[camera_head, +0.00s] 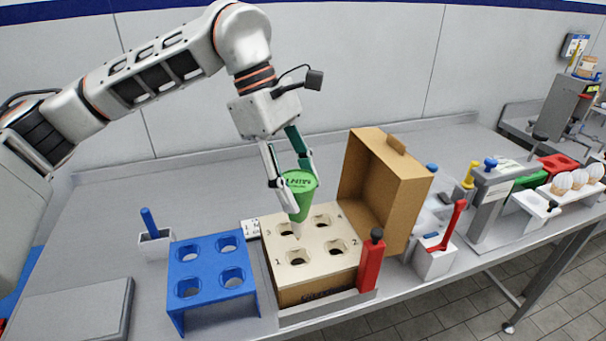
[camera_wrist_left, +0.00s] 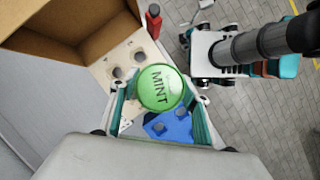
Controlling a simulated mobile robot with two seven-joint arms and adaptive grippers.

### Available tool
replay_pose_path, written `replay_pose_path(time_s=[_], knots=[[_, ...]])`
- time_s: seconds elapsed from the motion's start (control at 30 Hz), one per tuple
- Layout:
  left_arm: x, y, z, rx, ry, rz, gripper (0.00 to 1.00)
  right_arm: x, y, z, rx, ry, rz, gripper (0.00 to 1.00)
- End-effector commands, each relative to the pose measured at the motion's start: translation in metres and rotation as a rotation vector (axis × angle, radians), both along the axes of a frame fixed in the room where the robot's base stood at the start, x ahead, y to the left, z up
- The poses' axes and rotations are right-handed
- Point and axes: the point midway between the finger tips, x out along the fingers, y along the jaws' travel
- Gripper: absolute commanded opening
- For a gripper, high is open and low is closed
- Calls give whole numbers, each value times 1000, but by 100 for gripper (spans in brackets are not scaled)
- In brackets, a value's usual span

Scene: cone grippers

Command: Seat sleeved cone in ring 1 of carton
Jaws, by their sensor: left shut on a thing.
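The sleeved cone (camera_head: 300,196) is green with a round lid and a pale pointed tip. In the left wrist view its lid (camera_wrist_left: 160,87) reads MINT. My left gripper (camera_head: 287,190) is shut on the cone near its top and holds it roughly upright, tip down. The carton (camera_head: 310,290) is a brown box with a pale insert with several round holes, marked with small numbers. The cone's tip is over the middle of the insert, among the holes; I cannot tell its exact height. The cone and fingers hide part of the rear left hole. My right gripper is not in view.
The carton's open lid (camera_head: 388,185) stands up at its right rear. A red upright post (camera_head: 371,264) is at its front right corner. A blue rack (camera_head: 212,272) with empty holes is to its left. A white holder (camera_head: 155,244) stands farther left. Tools crowd the right side.

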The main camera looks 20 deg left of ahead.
Motion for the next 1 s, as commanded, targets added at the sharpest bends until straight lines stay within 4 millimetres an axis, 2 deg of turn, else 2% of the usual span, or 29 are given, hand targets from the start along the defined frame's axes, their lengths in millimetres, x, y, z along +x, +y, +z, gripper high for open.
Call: replay_pose_path(time_s=[0.53,1.0], knots=[[0,0,-42,-2,5,-2,24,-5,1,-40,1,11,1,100],[0,0,-81,0,2,0,24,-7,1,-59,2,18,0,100]])
